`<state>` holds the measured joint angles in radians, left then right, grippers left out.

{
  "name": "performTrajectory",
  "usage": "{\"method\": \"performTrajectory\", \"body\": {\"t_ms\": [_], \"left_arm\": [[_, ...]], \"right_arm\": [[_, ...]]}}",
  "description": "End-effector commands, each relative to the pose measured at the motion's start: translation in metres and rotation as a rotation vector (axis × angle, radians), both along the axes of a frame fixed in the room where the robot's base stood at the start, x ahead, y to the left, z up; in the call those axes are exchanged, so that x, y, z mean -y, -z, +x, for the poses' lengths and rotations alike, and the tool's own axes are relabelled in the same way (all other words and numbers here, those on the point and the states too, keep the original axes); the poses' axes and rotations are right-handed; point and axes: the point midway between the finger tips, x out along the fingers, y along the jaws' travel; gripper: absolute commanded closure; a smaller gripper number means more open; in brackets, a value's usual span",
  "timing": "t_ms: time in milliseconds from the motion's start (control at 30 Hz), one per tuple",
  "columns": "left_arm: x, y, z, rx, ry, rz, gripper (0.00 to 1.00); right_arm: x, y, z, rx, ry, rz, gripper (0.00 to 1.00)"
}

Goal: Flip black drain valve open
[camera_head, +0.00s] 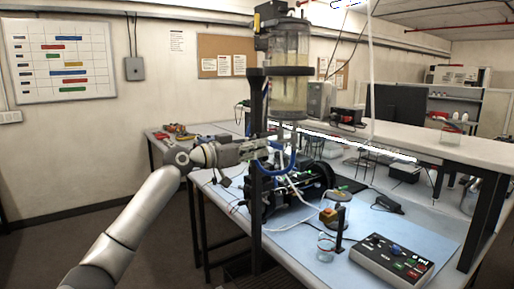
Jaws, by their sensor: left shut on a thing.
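The clear sealed cylinder (289,90) stands upright in a dark frame at the table's near left, with cloudy yellowish contents. My left arm reaches in from the left. My left gripper (272,151) is just below the cylinder's base, behind the dark upright post. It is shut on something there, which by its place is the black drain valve. The valve itself is too small and too covered by the fingers and post to make out its handle angle. A blue curved hose (290,162) hangs right beside the fingertips. My right gripper is not in view.
The dark post (256,190) stands close to my left gripper. Below are black machinery (290,195) and loose cables. A control box (391,264) with buttons and a small clear beaker (325,246) stand on the blue mat (290,238). A raised shelf (400,138) runs behind.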

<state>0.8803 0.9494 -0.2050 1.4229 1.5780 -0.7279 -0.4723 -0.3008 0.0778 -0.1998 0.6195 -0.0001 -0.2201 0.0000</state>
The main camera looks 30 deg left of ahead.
Motion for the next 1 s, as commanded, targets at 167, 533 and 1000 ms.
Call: {"method": "performTrajectory", "body": {"t_ms": [167,533,1000], "left_arm": [[0.0,0.0,0.0,-0.001,0.002,-0.005,0.77],[0.0,0.0,0.0,0.0,0.001,-0.002,0.65],[-0.021,0.002,-0.047,-0.004,-0.001,-0.001,0.65]], "right_arm": [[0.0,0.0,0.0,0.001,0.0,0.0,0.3],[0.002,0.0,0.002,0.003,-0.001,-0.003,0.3],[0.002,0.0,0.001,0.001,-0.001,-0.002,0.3]]}}
